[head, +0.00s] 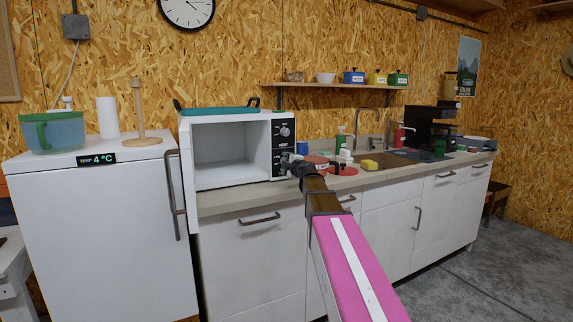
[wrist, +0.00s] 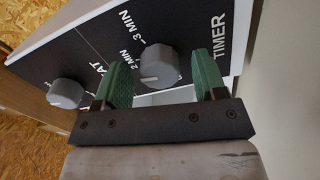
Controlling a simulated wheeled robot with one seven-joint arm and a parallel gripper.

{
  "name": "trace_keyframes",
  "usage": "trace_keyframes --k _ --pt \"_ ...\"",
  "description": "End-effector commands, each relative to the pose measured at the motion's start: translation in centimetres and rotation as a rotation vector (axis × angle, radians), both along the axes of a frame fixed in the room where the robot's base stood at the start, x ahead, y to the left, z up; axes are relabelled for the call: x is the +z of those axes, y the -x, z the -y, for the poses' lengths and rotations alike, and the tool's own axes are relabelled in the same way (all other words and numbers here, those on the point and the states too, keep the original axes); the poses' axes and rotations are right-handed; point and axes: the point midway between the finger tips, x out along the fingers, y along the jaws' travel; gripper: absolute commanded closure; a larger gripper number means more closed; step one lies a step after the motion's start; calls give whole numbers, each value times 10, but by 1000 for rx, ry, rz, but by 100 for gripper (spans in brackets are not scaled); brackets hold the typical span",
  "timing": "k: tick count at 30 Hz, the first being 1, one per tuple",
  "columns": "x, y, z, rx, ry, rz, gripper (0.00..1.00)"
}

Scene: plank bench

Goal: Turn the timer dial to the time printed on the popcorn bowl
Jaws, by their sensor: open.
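The timer dial (wrist: 158,66) is a grey round knob on the black control panel (wrist: 90,45) of the white microwave (head: 230,187). The wrist view shows a light pointer line on its face, towards the lower left, and the prints "2 MIN", "3 MIN" and "TIMER" around it. My gripper (wrist: 161,79) is open, with a green fingertip on each side of the dial. I cannot tell whether either finger touches it. In the head view, my gripper (head: 298,168) is beside the panel's lower part. I cannot make out a popcorn bowl or its print for sure.
A second grey knob (wrist: 66,93), the heat dial, sits left of my gripper in the wrist view. A teal tray (head: 216,112) lies on the microwave. Red-lidded items (head: 343,169) and a sink (head: 385,160) are to the right. Small bowls (head: 325,78) stand on the wall shelf.

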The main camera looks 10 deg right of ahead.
Motion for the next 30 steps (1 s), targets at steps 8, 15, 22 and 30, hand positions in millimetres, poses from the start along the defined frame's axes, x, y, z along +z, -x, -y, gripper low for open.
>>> trace_keyframes --k 8,15,22,30 --pt "0 28 8 0 0 0 35" --pt "-1 72 22 -1 0 1 35" --pt "-1 100 32 -1 0 0 35" --pt "0 102 33 0 0 0 35"
